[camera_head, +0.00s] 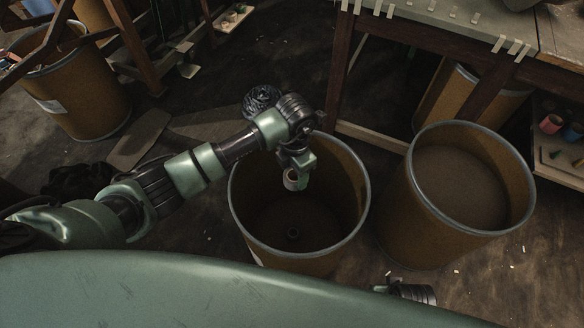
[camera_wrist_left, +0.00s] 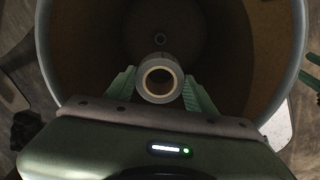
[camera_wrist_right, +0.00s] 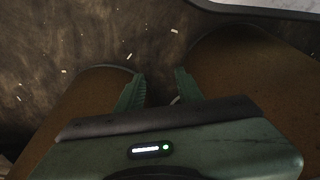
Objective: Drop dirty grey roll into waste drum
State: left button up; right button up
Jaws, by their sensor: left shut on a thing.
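The grey roll (camera_head: 291,181) has a pale core and hangs over the mouth of an open brown drum (camera_head: 243,216) with a grey rim. My left gripper (camera_head: 298,168) is shut on the roll, above the drum floor. In the left wrist view the roll (camera_wrist_left: 160,92) sits between the two green fingers (camera_wrist_left: 160,94), with the drum wall (camera_wrist_left: 278,50) around it. A small dark round piece (camera_head: 293,233) lies on the drum floor. My right gripper (camera_wrist_right: 159,92) shows in its own wrist view with fingers apart and nothing between them.
A second brown drum (camera_head: 400,215) stands close on the right, filled or covered with something brown. A workbench (camera_head: 470,22) with tape strips is behind it. Another drum (camera_head: 85,100) stands at the far left. A dark crumpled bundle (camera_head: 262,100) is behind my left wrist.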

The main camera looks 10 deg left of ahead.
aim_at(295, 175)
pick_arm(q)
jog(key=shift+f, duration=0.1)
pick_arm(e)
jog(key=shift+w+r, duration=0.15)
jog(key=shift+r, duration=0.1)
pick_arm(q)
jog(key=o, duration=1.4)
pick_arm(e)
jog(key=shift+a, duration=0.1)
pick_arm(q)
jog(key=shift+o, duration=0.2)
jog(key=shift+r, duration=0.45)
notch_tip(295, 175, up, 7)
jog(key=shift+f+p, duration=0.1)
jog(key=shift+p, duration=0.55)
pick_arm(e)
jog(key=f, duration=0.1)
jog(key=s+f, duration=0.1)
jog(key=f, duration=0.2)
jog(key=shift+s, duration=0.4)
